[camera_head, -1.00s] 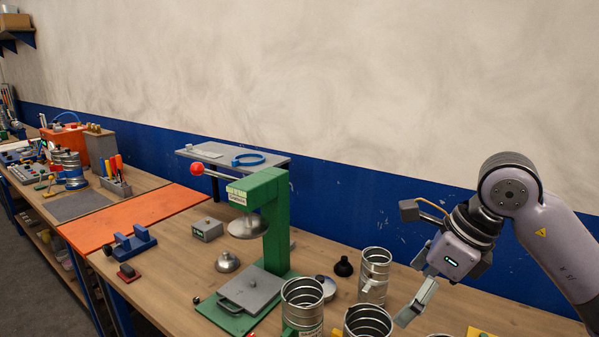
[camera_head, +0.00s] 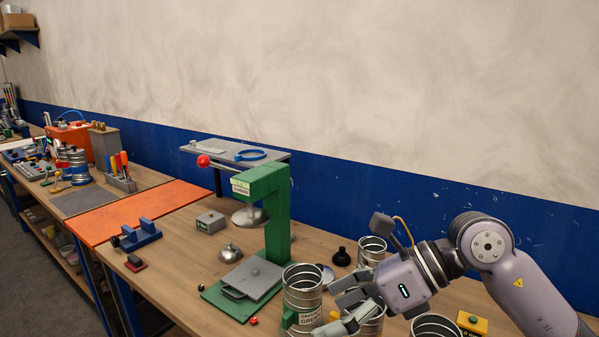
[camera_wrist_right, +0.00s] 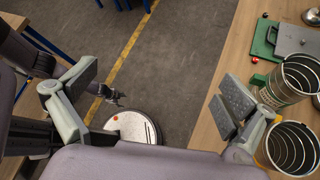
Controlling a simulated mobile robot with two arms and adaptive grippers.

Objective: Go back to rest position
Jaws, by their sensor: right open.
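My right gripper (camera_head: 340,305) is open and empty in the head view. It lies low over the front of the workbench, with its fingers pointing left, beside and partly in front of the spiral duct pieces. A labelled duct piece (camera_head: 302,288) stands upright just left of the fingers. Another duct piece (camera_head: 372,250) stands behind the gripper, partly hidden. I cannot tell whether the fingers touch any duct.
A green press (camera_head: 277,215) with a red-knobbed lever stands on the bench (camera_head: 190,260). A grey plate (camera_head: 252,279) lies on its green base. A duct (camera_head: 437,326) and a yellow box (camera_head: 471,323) are at the front right. The floor (camera_wrist_right: 180,50) is mostly clear.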

